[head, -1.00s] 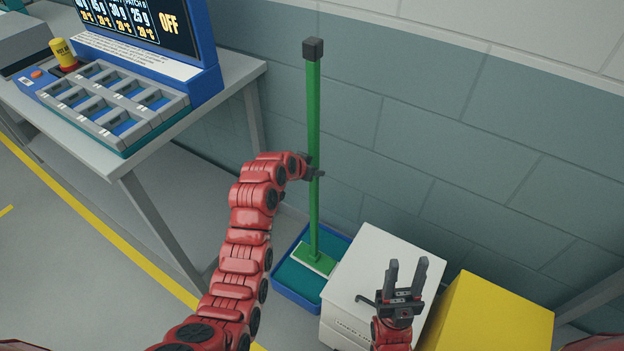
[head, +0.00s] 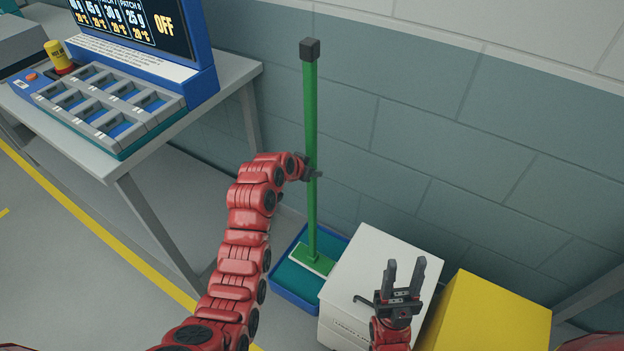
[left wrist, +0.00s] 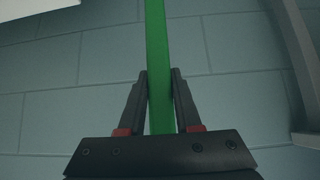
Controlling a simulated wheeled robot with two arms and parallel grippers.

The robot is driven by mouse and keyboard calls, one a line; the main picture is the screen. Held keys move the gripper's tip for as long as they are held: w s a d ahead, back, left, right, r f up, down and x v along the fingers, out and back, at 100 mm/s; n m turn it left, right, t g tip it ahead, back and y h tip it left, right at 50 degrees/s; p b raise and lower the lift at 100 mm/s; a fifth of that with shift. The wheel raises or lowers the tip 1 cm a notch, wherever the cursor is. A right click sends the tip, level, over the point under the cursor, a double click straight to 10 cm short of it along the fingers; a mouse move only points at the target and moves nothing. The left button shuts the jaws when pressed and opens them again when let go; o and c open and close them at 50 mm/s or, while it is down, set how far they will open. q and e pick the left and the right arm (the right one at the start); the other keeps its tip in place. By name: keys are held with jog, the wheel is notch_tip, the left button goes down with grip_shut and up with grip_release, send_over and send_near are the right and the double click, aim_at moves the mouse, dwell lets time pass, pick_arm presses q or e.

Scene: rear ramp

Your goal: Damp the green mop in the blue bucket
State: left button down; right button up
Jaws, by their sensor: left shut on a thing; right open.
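The green mop (head: 311,140) stands almost upright near the wall, with a dark cap on top of its pole. Its flat head (head: 311,259) is inside the blue bucket (head: 297,300), over the teal surface within; I cannot tell how deep it sits. My left gripper (head: 312,174) is shut on the pole about halfway up. In the left wrist view the green pole (left wrist: 157,60) runs between its two fingers (left wrist: 160,98). My right gripper (head: 404,280) is open and empty, in front of the white box.
A white box (head: 375,255) stands right of the bucket, and a yellow box (head: 490,315) beyond it. A grey table (head: 235,75) at the left bears a blue tray unit (head: 110,105) and a screen. The block wall (head: 450,130) is close behind the mop.

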pick_arm(q)
jog(key=shift+w+d+r+b, duration=0.1)
jog(key=shift+w+r+b, duration=0.05)
jog(key=shift+w+b, duration=0.95)
jog(key=shift+w, duration=0.7)
jog(key=shift+d+b, duration=0.1)
jog(key=shift+b, duration=0.2)
dwell(0.6)
jog(key=shift+f, duration=0.5)
jog(key=shift+f+b, duration=0.6)
jog(key=shift+f, duration=0.1)
notch_tip(320, 180, down, 2)
jog(key=shift+b, duration=0.6)
jog(key=shift+f+b, duration=0.8)
jog(key=shift+f, duration=0.5)
dwell(2.1)
